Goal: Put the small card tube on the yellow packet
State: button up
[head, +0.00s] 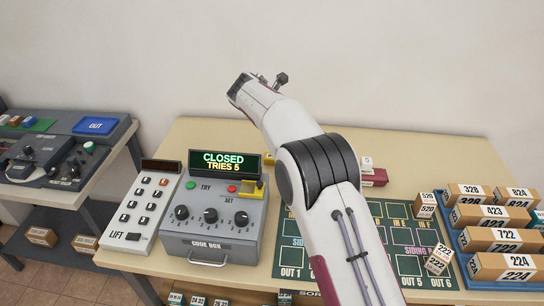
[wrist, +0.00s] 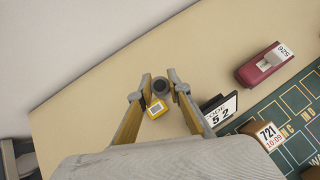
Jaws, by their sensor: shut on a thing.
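In the wrist view my gripper (wrist: 159,83) is closed around a small grey tube (wrist: 158,87), seen end-on with a dark opening between the fingertips. The small yellow packet (wrist: 157,108) with a pale label shows between the fingers, just below the tube in the picture. I cannot tell whether the tube touches the packet or is above it.
A dark sign reading 52 (wrist: 218,110) stands close to the right finger. A maroon box (wrist: 264,65) lies farther right. The code box (head: 212,215) is left of my arm, and a blue tray (head: 462,255) of numbered boxes is at right. The tabletop beyond the gripper is bare.

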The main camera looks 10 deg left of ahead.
jog(key=shift+a+f, duration=0.25)
jog(key=shift+a, duration=0.4)
jog(key=shift+a+f, duration=0.3)
jog(key=shift+a, duration=0.3)
jog(key=shift+a+f, duration=0.25)
jog(key=shift+a, duration=0.4)
jog(key=shift+f, duration=0.1)
jog(key=shift+f, duration=1.25)
jog(key=shift+f, duration=2.65)
jog(key=shift+f, duration=0.2)
jog(key=o, duration=0.8)
jog(key=shift+r, duration=0.1)
